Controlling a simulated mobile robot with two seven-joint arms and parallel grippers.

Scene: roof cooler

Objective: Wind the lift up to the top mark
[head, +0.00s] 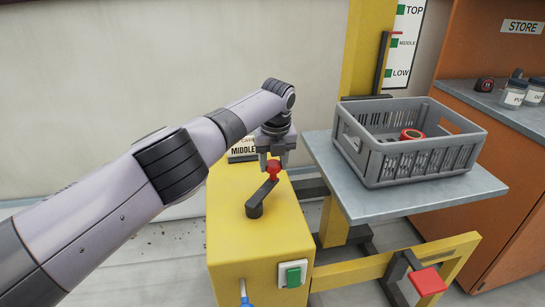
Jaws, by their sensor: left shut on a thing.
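My left gripper (272,158) points down over the yellow winch box and is shut on the red knob (272,169) of the dark crank handle (259,201). The crank sits on top of the yellow box (235,240). The lift platform (365,211) is a grey plate to the right of the box. A card (241,151) reading MIDDLE is partly hidden behind my arm. My right gripper is not in view.
A grey crate (420,170) with a red-and-black item (411,134) inside stands on the platform. A green button (293,277) is on the box front. A red pedal (427,281) is at lower right. An orange STORE cabinet (480,60) with jars stands at right.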

